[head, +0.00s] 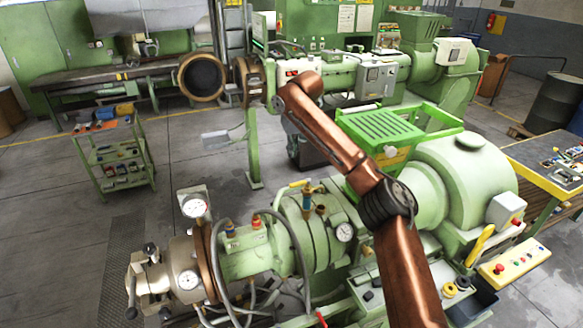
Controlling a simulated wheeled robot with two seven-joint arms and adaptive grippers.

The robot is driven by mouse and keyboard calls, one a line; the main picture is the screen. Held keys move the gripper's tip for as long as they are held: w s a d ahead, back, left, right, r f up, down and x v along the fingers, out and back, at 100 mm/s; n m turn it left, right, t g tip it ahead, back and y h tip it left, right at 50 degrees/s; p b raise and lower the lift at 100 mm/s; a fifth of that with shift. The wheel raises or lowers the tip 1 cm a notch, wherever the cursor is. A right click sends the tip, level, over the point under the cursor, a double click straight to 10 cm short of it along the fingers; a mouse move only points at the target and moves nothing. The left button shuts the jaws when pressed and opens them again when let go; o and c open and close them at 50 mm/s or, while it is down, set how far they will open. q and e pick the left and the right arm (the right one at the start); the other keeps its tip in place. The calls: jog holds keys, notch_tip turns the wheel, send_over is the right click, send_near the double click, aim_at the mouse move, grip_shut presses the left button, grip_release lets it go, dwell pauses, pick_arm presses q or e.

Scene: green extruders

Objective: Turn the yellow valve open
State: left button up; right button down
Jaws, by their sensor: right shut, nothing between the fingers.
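A small yellow handle (299,184), which looks like the yellow valve, sits on top of the near green extruder (318,235), beside a brass and blue fitting (307,201). A larger yellow lever (480,245) stands at the extruder's right end. My copper right arm rises from the bottom, crosses in front of the extruder and bends at its far end. My right gripper (281,106) shows small at that end, above and left of the yellow handle in the picture and apart from it. It is shut and empty. My left gripper is out of view.
Gauges (345,232) and grey hoses (272,225) crowd the near extruder. A red-button control box (514,262) is at right. A second green extruder (330,75) stands behind. A tool cart (118,160) is at left, with open floor between.

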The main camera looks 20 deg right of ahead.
aim_at(299, 184)
pick_arm(q)
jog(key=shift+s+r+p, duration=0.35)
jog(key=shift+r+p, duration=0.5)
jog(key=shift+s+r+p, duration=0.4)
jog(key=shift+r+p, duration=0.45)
jog(key=shift+p, duration=0.05)
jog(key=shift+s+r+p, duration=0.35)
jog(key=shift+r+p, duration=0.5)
pick_arm(e)
notch_tip(299, 184, down, 10)
jog(key=s, duration=0.1)
jog(key=shift+s+d+r, duration=0.25)
jog(key=shift+s+d, duration=0.05)
jog(key=shift+s, duration=0.05)
